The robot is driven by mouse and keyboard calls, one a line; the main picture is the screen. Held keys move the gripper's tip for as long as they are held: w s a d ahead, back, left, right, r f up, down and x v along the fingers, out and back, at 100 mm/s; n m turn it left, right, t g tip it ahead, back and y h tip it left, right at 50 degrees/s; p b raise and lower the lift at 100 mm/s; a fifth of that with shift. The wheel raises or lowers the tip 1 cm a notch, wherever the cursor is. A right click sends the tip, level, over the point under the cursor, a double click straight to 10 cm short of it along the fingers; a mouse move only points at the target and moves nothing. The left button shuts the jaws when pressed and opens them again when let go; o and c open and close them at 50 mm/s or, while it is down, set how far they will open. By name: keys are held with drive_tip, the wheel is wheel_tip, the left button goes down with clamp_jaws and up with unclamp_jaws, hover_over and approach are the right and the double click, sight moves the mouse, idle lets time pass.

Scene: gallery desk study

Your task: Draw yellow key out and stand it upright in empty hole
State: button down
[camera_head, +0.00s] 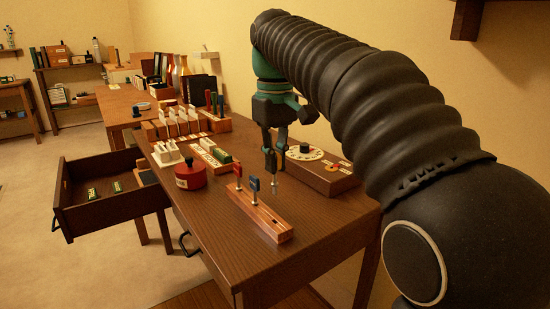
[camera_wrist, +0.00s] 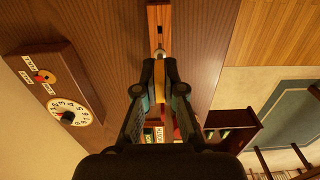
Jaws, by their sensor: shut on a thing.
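My gripper (camera_head: 274,167) is shut on the yellow key; the wrist view shows the yellow handle (camera_wrist: 160,82) between my fingers. The key's metal shaft points down below the fingertips and looks clear of the block in the head view. The long wooden block (camera_head: 270,222) lies on the desk, below and in front of my gripper. A red key (camera_head: 238,171) and a blue key (camera_head: 254,184) stand upright in its far-left part. In the wrist view the block (camera_wrist: 159,12) shows one dark empty hole (camera_wrist: 160,29) just beyond the key tip.
A wooden box with a white dial (camera_head: 318,175) stands right of my gripper. A red round pot (camera_head: 190,175) and a white rack (camera_head: 167,153) stand to the left. An open drawer (camera_head: 100,205) juts out at left. The front right desk top is clear.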

sight(275, 184)
drive_tip(key=shift+f+b, duration=1.55)
drive_tip(key=shift+f, duration=1.1)
drive_tip(key=shift+p, duration=0.9)
drive_tip(key=shift+f+b, duration=0.9)
drive_tip(key=shift+f, duration=0.75)
drive_tip(key=c, duration=1.2)
unclamp_jaws()
drive_tip(key=o, duration=0.5)
